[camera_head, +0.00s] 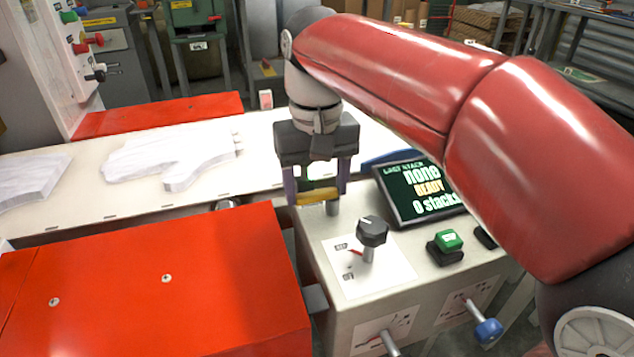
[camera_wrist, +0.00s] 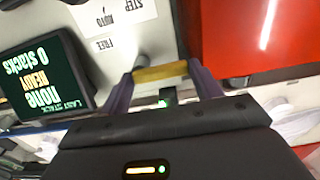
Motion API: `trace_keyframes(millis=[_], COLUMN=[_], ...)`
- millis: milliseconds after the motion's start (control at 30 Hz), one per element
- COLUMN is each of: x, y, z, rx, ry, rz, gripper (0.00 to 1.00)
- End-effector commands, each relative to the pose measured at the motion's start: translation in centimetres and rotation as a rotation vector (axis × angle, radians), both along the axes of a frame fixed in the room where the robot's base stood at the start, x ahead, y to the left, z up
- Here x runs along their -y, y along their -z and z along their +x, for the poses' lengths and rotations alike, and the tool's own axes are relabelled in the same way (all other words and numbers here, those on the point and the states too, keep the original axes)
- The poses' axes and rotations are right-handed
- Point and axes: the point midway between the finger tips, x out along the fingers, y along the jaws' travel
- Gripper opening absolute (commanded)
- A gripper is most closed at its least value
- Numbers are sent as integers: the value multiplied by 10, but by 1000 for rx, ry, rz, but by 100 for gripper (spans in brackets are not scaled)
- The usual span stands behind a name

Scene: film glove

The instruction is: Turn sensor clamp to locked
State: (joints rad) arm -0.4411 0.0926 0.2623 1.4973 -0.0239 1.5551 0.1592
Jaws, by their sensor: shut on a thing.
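My gripper (camera_head: 317,185) points down at the far left corner of the pale control box. Its two purple fingers are shut on a yellow handle (camera_head: 317,196), one finger at each end. I take this handle for the sensor clamp. A short grey post (camera_head: 332,208) stands just below it. In the wrist view the yellow handle (camera_wrist: 160,72) lies across between the fingertips (camera_wrist: 160,78). A label reading FREE (camera_wrist: 103,45) is on the box near it. A small green light shows between the fingers. I cannot read a locked mark.
A black knob (camera_head: 372,231) stands on a white plate close in front. A screen (camera_head: 420,191) reading READY and a green button (camera_head: 448,240) are to the right. An orange-red cover (camera_head: 170,275) is at left. White glove stacks (camera_head: 175,160) lie on the belt behind.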

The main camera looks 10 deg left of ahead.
Motion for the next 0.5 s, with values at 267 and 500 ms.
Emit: trace_keyframes(millis=[267,500], x=[0,0], y=[0,0], z=[0,0], rx=[1,1], ry=[11,11], rz=[1,1], gripper=[41,71])
